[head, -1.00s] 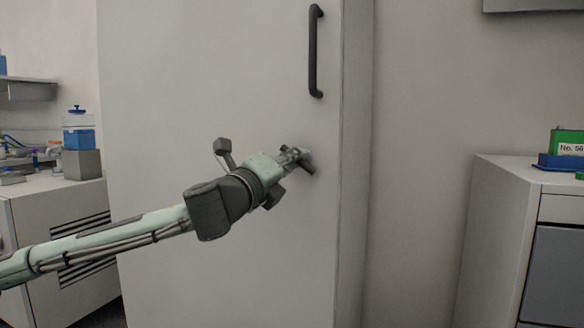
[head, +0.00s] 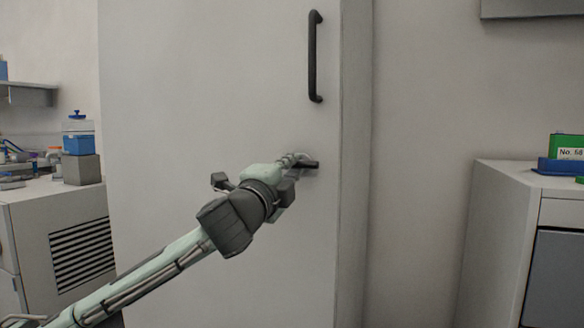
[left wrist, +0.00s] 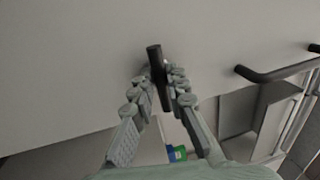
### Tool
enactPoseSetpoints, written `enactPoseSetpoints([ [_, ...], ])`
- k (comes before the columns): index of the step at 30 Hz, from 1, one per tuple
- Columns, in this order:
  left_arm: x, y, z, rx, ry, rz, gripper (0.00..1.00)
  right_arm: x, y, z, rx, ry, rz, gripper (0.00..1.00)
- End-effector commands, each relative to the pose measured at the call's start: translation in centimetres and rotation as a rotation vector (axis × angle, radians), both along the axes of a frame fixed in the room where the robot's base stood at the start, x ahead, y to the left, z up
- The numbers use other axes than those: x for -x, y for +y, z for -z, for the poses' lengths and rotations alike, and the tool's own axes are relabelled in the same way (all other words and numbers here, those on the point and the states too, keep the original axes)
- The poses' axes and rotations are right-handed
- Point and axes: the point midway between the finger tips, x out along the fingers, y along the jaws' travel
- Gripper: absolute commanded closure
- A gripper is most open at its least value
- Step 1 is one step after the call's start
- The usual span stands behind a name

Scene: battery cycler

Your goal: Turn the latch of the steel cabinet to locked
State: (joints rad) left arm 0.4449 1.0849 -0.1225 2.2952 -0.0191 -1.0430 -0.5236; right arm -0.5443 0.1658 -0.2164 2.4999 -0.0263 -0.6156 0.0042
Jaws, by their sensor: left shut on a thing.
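The steel cabinet (head: 215,110) shows its tall pale door in the head view. Its latch (head: 311,165) is a small dark bar near the door's right edge, below the handle. The bar lies about level, roughly square to the upright handle. My left gripper (head: 303,160) is shut on the latch, with my arm reaching in from the lower left. In the left wrist view the dark latch bar (left wrist: 155,58) stands between the two fingers (left wrist: 162,78), which partly hide it. My right gripper is not in view.
A long dark handle (head: 313,56) stands out above the latch; it also shows in the left wrist view (left wrist: 275,73). A white drawer unit (head: 497,215) with a blue tray (head: 555,167) stands at right. A bench with bottles is at left.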

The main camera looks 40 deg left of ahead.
Motion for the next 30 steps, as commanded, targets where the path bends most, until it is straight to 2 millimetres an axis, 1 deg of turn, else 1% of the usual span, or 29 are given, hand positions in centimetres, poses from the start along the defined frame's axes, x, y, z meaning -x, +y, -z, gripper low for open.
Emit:
enactPoseSetpoints([
  [13, 0.02, 0.02, -0.10, 0.010, -0.005, 0.000, 1.00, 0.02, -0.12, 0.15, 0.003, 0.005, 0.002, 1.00],
  [14, 0.03, 0.03, -0.10, 0.010, -0.005, 0.000, 0.83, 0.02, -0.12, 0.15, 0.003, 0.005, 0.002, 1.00],
  [18, 0.02, 0.02, -0.07, 0.009, -0.004, 0.000, 0.66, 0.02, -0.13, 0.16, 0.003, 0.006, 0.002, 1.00],
  [26, 0.01, 0.01, -0.04, 0.009, -0.003, 0.000, 0.65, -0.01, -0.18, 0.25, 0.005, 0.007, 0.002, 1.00],
  [30, 0.01, 0.01, -0.67, 0.009, -0.005, 0.000, 0.65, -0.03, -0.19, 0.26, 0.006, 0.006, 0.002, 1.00],
])
